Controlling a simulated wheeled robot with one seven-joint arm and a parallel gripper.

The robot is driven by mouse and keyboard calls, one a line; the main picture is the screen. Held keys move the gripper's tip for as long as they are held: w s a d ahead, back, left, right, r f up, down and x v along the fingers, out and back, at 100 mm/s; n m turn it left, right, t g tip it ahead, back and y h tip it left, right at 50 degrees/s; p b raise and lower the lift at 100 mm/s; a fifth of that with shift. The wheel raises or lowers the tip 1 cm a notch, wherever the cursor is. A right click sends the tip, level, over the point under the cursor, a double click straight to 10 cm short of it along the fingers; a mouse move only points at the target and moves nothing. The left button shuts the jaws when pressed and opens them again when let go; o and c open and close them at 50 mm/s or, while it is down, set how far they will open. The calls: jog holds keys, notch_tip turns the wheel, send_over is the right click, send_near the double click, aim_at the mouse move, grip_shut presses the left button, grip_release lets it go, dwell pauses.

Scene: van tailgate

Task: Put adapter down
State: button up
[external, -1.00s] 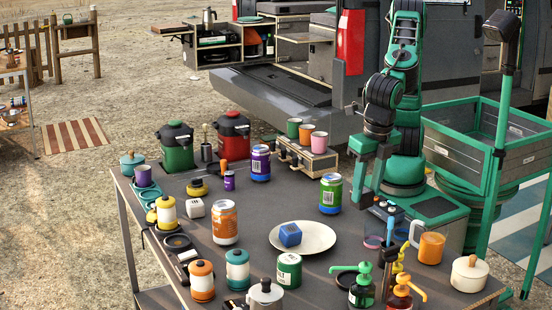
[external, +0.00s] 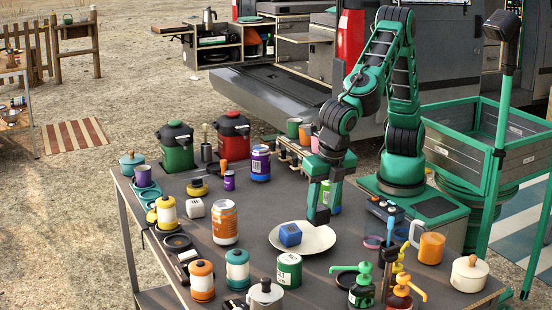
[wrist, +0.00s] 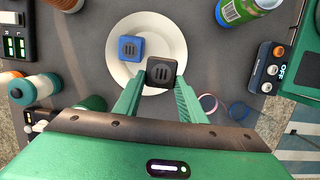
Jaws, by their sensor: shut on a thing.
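My gripper (external: 318,216) is shut on a dark grey cube-shaped adapter (wrist: 161,72) with slots on its top face. In the wrist view the adapter sits between the fingertips and overlaps the right part of the white plate (wrist: 120,72). I cannot tell whether the adapter touches the plate.
A green-labelled tin (external: 289,270) is in front of the plate. Pump bottles (external: 362,290) and an orange mug (external: 431,247) are at the right.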

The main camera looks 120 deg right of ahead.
aim_at(321, 225)
jog(key=shift+a+x, duration=0.2)
jog(key=shift+x, duration=0.8)
jog(key=shift+a+x, duration=0.2)
jog(key=shift+x, duration=0.75)
jog(key=shift+f, duration=0.7)
jog(key=o, duration=1.2)
jog(key=shift+r, duration=0.1)
jog(key=v, duration=1.3)
jog(key=shift+d, duration=0.15)
